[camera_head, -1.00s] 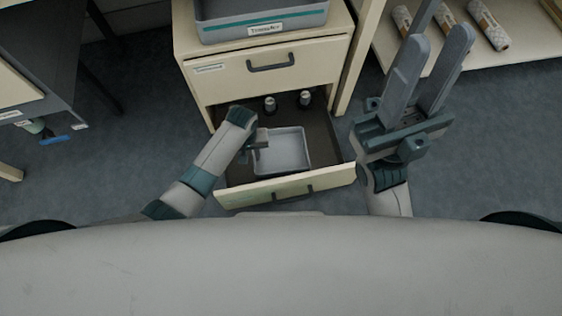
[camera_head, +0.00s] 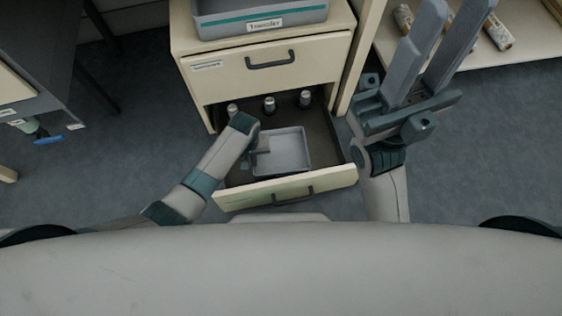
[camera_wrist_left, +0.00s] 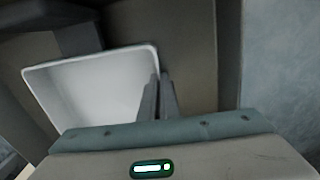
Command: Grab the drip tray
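The drip tray (camera_head: 285,150) is a shallow, pale grey rectangular tray lying in the open lower drawer (camera_head: 285,190). My left gripper (camera_head: 261,146) reaches down into the drawer at the tray's left side. In the left wrist view the tray (camera_wrist_left: 95,90) fills the left half. The fingers of my left gripper (camera_wrist_left: 159,95) are close together there, one on each side of the tray's rim, and look shut on it. The exact contact is hard to see. My right gripper (camera_head: 452,30) is raised at the right, its fingers wide apart and empty.
Several small bottles (camera_head: 270,104) stand at the back of the drawer. A labelled grey bin (camera_head: 262,22) sits on top of the cabinet. Patterned rolls (camera_head: 497,33) lie on a low shelf at the right. The grey floor beside the drawer is clear.

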